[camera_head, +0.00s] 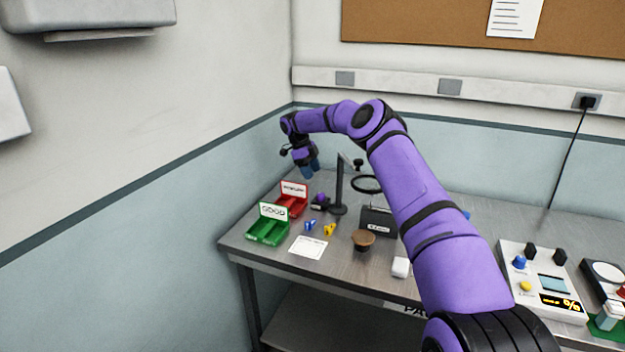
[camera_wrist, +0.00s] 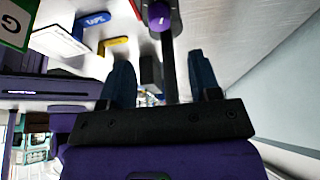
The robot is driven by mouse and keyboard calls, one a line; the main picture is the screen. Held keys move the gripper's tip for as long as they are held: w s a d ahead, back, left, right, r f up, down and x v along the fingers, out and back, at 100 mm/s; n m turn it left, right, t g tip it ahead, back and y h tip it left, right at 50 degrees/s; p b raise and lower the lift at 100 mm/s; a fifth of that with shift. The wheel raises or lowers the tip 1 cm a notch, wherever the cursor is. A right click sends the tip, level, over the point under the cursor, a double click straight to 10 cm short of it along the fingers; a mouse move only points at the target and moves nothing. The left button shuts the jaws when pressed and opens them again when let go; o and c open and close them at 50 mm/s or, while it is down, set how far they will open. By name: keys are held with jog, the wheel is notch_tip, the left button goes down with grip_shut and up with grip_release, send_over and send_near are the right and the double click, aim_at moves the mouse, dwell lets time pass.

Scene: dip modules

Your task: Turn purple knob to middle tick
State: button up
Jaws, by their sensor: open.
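The purple knob (camera_head: 320,197) sits on a small dark base on the bench, just right of the red bin. The knob also shows at the top of the wrist view (camera_wrist: 158,15), with a small light mark on it. Its tick marks are too small to make out. My gripper (camera_head: 309,172) is above the back left of the bench, over the red bin and knob area, apart from the knob. In the wrist view its two blue fingers (camera_wrist: 158,58) are spread wide, with nothing held between them. The knob lies beyond the fingertips.
A red bin (camera_head: 297,207) and a green bin (camera_head: 260,232) stand at the left. A black stand (camera_head: 339,190) with a ring rises close to the knob's right. Blue (camera_head: 310,225) and yellow (camera_head: 329,229) pieces, a white card (camera_head: 308,247) and a brown-topped object (camera_head: 363,237) lie in front.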

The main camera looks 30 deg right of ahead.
jog(key=shift+w+a+r, duration=0.15)
jog(key=shift+w+r, duration=0.05)
jog(key=shift+r, duration=0.4)
